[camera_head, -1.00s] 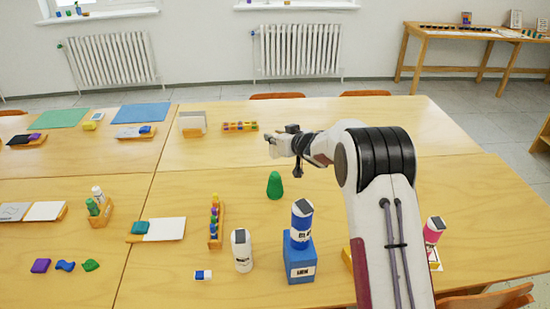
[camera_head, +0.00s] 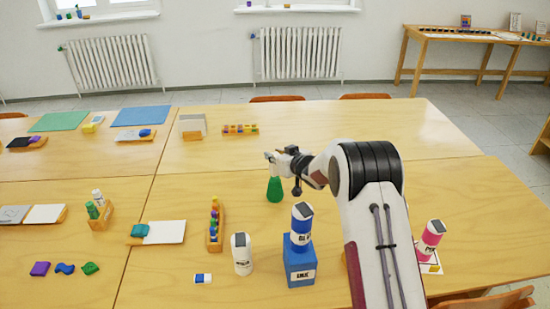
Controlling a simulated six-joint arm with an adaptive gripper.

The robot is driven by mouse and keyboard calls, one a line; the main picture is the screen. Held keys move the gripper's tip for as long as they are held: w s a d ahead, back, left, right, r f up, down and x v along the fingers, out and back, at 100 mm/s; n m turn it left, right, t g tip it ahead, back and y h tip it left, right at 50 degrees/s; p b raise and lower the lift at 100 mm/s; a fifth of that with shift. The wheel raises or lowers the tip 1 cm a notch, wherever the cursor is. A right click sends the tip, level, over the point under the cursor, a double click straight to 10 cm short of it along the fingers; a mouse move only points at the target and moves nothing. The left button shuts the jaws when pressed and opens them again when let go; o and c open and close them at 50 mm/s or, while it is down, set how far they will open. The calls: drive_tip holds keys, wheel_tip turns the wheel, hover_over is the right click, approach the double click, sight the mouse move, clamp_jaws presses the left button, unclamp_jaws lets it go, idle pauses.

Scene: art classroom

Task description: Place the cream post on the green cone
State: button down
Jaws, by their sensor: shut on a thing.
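The green cone (camera_head: 275,189) stands upright on the table, left of my arm.
A blue bottle (camera_head: 301,222) stands on a blue box (camera_head: 299,264) in front of the cone, with a white bottle (camera_head: 242,254) to the left. A wooden rack of coloured pieces (camera_head: 215,224) stands further left. The table behind the cone is mostly clear.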

drive_tip(key=shift+f, duration=0.5)
drive_tip(key=shift+f, duration=0.15)
drive_tip(key=c, duration=1.8)
unclamp_jaws()
drive_tip(key=shift+r, duration=0.2)
drive_tip(key=shift+v, duration=6)
